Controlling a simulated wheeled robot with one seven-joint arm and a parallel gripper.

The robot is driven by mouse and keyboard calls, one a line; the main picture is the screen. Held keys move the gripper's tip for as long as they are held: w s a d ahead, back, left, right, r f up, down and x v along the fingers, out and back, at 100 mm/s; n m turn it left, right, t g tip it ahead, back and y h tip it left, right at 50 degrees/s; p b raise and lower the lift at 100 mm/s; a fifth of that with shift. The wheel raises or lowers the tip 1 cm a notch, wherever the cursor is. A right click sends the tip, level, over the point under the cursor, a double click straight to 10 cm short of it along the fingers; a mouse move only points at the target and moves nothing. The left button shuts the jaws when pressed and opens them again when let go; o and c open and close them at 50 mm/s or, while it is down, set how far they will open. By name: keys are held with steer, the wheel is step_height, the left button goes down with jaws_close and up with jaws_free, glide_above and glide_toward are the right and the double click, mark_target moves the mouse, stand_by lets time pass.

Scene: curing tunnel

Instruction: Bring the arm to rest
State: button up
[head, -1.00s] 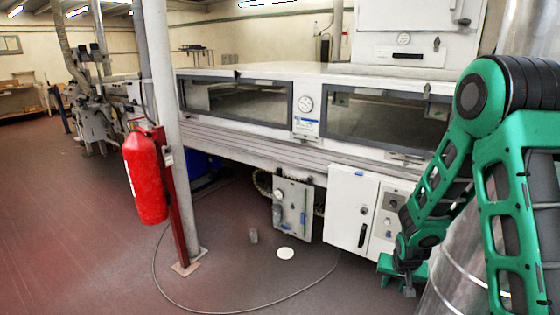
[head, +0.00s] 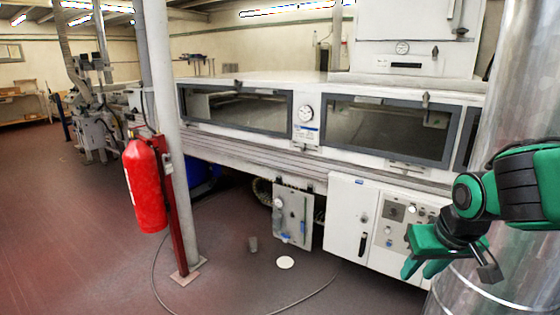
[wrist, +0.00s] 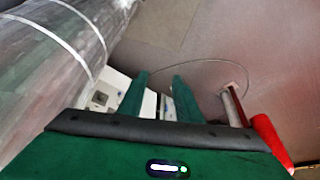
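My green arm comes in from the right edge of the head view, in front of a large shiny metal cylinder. My gripper (head: 415,268) hangs at the lower right, in front of the white control cabinet (head: 346,215). In the wrist view my gripper (wrist: 160,76) shows two green fingers standing apart with nothing between them. It is open and empty. Most of my arm is outside the head view.
The silver cylinder (head: 508,95) stands close by my arm. The long curing tunnel (head: 245,152) runs behind. A red fire extinguisher (head: 145,187) hangs by a grey post (head: 172,130).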

steer(key=s+d+m+g, duration=0.2)
steer(key=s+d, duration=0.3)
steer(key=s, duration=0.4)
steer(key=s+d+m+g, duration=0.2)
steer(key=s+d+m, duration=0.2)
steer(key=s, duration=0.5)
steer(key=shift+s+d+f+g, duration=0.2)
steer(key=shift+d+f+g, duration=0.15)
steer(key=shift+d, duration=0.65)
steer(key=shift+w+f, duration=0.3)
steer(key=shift+w, duration=0.35)
steer(key=shift+c, duration=0.5)
